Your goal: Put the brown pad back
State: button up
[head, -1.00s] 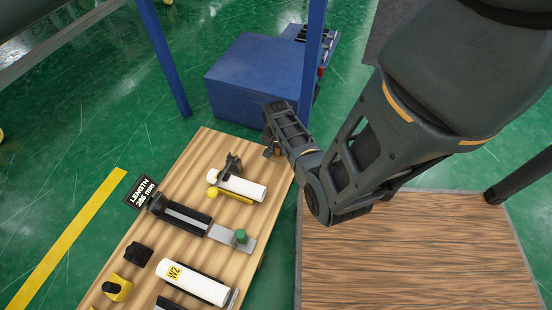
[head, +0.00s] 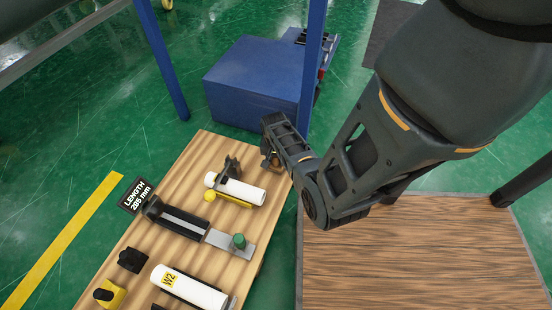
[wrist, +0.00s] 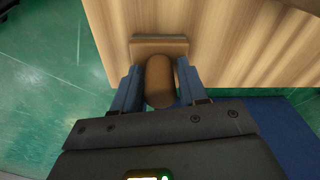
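The brown pad shows in the wrist view as a flat brown plate (wrist: 160,44) with a rounded brown grip (wrist: 160,82) in front of it. My gripper (wrist: 162,84) has its two blue fingers close on either side of that grip and appears shut on it. In the head view my gripper (head: 270,160) is at the far right corner of the wooden table (head: 196,150), with a little brown showing at its tip. My wrist hides most of the pad there. Whether the pad touches the table is unclear.
On the table are a white roll on a yellow cradle (head: 233,198), a black-and-grey gauge with a green knob (head: 239,241), a roll marked W2 (head: 190,289), a black block (head: 132,260) and a yellow piece (head: 110,294). A blue box (head: 250,85) and blue post stand behind.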

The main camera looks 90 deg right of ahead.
jog(key=shift+o, duration=1.2)
jog(key=shift+r, duration=0.1)
jog(key=r+p, duration=0.2)
jog(key=r, duration=0.2)
jog(key=a+r+p, duration=0.1)
jog(key=r+p, duration=0.1)
jog(key=r, duration=0.1)
jog(key=r+p, duration=0.2)
jog(key=r, duration=0.2)
jog(key=shift+a+r+p, duration=0.2)
jog(key=shift+r+p, duration=0.1)
jog(key=w+a+r+n+t+h, duration=0.1)
jog(key=a+r+n+t+h, duration=0.25)
jog(key=a, duration=0.75)
jog(key=w+a+r+n+t, duration=0.1)
jog(key=a+r+n+t, duration=0.25)
jog(key=a+n, duration=0.5)
jog(key=s+a+r+n+t+y, duration=0.1)
jog(key=s+a+r+n+t, duration=0.1)
jog(key=a+r, duration=0.4)
jog(key=s+a+r+n+t+y, duration=0.1)
jog(key=a+r, duration=0.5)
jog(key=r, duration=0.7)
jog(key=s+a+r+n+t+y, duration=0.2)
jog(key=a+r+n+t+y, duration=0.1)
jog(key=r, duration=0.7)
jog(key=a+n+t, duration=0.1)
jog(key=a+t, duration=0.1)
jog(key=a, duration=0.1)
jog(key=shift+s, duration=0.35)
